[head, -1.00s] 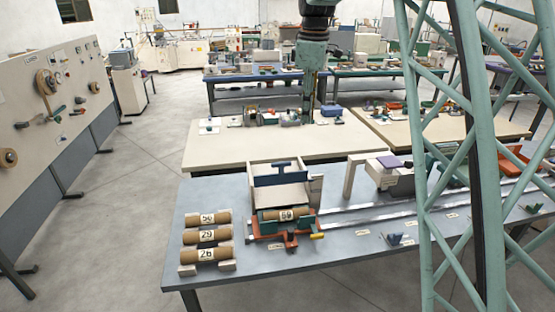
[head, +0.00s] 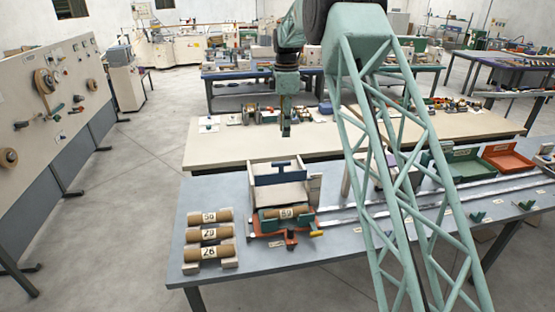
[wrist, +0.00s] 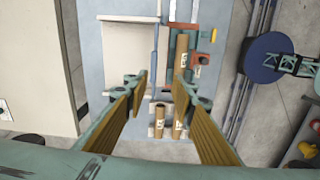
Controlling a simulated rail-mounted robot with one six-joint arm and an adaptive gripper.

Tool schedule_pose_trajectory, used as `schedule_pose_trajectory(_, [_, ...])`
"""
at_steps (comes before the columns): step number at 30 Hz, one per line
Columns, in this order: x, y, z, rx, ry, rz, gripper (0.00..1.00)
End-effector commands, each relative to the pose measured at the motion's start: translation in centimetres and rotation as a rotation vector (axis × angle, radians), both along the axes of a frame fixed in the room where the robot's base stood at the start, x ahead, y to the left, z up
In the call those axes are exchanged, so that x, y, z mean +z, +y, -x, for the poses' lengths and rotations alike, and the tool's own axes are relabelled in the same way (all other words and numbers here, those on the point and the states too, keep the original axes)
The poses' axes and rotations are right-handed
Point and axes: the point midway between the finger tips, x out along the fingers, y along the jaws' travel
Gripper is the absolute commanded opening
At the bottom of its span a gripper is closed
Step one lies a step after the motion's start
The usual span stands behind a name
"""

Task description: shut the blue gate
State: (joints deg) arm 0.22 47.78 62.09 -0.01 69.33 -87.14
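The blue gate (head: 283,165) shows in the head view as a blue bar with a short stem, raised over the pale ramp of the carriage assembly on the front table. I cannot tell how far open it is. In the wrist view a thin blue bar (wrist: 156,48) runs along the edge of the pale ramp (wrist: 128,60). My gripper (head: 286,132) hangs above and behind the assembly in the head view, apart from it. In the wrist view my gripper (wrist: 162,88) is open, its two fingers wide apart with nothing between them.
Several numbered rolls (head: 209,234) lie on supports at left. A metal rail (head: 335,214) runs right. Green (head: 462,166) and orange (head: 506,158) trays stand at right.

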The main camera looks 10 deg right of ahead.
Motion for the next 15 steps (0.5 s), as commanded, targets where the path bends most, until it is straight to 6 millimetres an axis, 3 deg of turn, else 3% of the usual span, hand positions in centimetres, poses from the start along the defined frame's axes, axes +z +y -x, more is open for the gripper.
schedule_pose_trajectory(6, [-2.0, 0.0, -1.6, 0.049, 0.010, 0.000, 0.24])
schedule_pose_trajectory(15, [-2.6, 0.0, -2.0, 0.066, 0.014, 0.000, 0.24])
